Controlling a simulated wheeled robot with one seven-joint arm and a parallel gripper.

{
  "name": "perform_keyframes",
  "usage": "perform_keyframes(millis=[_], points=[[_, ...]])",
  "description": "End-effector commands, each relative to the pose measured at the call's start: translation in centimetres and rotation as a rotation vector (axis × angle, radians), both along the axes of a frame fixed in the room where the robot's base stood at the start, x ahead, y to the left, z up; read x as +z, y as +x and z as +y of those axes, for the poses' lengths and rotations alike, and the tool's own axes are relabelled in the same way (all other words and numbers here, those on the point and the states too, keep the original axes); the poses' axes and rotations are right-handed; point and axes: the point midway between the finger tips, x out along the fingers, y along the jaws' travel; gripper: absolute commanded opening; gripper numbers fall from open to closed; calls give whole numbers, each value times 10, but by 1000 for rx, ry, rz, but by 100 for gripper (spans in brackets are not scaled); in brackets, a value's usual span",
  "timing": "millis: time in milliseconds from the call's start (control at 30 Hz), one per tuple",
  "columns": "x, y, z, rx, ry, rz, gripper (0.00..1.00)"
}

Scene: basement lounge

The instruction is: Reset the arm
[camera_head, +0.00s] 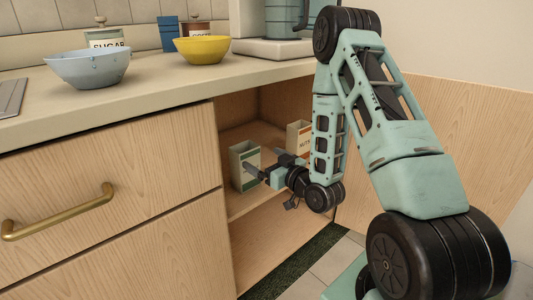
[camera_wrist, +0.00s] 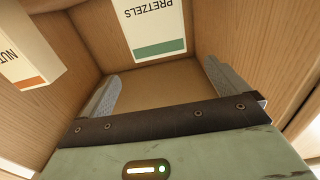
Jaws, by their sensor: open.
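My gripper (camera_head: 266,165) reaches into the open cabinet, its arm coming in from the right. In the wrist view my gripper (camera_wrist: 165,88) has its two grey fingers wide apart, with only bare cabinet surface seen between them. A pale box with a green band (camera_head: 243,170) stands on the cabinet shelf, close to the fingers. In the wrist view, a box lettered PRETZELS (camera_wrist: 153,25) appears upside down beyond the fingers, apart from them. An orange-marked box (camera_head: 297,136) stands behind the gripper, partly hidden by my arm; it also shows at the left of the wrist view (camera_wrist: 25,55).
The cabinet shelf (camera_head: 265,135) and side walls surround the gripper closely. The counter (camera_head: 150,95) above holds a light blue bowl (camera_head: 88,68), a yellow bowl (camera_head: 202,48) and canisters. A drawer with a brass handle (camera_head: 58,217) is at left.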

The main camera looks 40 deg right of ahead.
Motion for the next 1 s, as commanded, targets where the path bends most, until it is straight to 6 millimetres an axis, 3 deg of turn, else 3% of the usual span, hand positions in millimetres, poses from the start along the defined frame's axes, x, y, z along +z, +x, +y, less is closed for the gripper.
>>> perform_keyframes(millis=[667, 767, 1000], points=[[0, 1, 2, 4, -5, 13, 99], [-1, 7, 8, 19, -29, 73, 99], [-7, 14, 33, 45, -114, 400, 99]])
